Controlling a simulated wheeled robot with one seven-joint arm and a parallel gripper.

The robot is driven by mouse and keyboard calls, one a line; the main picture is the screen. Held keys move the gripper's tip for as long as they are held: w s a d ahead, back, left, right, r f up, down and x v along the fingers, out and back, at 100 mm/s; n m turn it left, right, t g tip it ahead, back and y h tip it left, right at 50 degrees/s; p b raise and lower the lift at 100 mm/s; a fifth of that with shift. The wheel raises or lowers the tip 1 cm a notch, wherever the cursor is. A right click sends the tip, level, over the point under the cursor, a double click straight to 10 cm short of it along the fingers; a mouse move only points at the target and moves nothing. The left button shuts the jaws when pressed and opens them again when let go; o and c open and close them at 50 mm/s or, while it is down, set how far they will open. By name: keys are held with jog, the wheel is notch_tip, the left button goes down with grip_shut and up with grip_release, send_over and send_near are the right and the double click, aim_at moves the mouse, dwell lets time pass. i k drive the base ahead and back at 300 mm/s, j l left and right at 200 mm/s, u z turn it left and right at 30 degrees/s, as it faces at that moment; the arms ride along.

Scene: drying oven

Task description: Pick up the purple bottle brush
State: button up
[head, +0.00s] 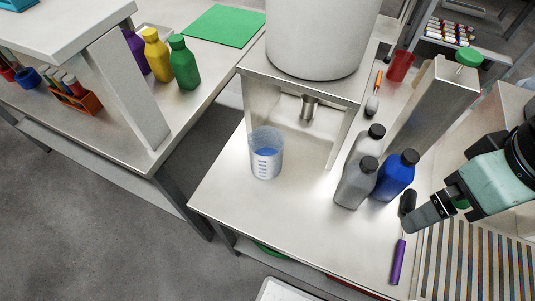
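The purple bottle brush (398,262) lies on the metal table near its right front side. Its purple handle points to the front, and its dark bristle head (407,201) points to the back. My gripper (411,222) reaches in from the right, its tip appearing over or beside the bristle end of the brush. The finger gap is not visible, so I cannot tell whether it is open or shut, or whether it touches the brush.
Two grey bottles (356,183) and a blue bottle (394,176) stand just behind the brush. A slatted drainboard (465,265) is to its right. A beaker with blue liquid (266,153) stands left. An orange-handled brush (378,82) lies farther back. The table's front left is clear.

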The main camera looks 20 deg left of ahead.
aim_at(410, 196)
jog(key=k+j+z, duration=0.1)
jog(key=j+z, duration=0.2)
jog(key=z, duration=0.15)
jog(key=k+j+z, duration=0.15)
jog(key=z, duration=0.35)
jog(key=k+j+z, duration=0.25)
jog(key=k+j, duration=0.65)
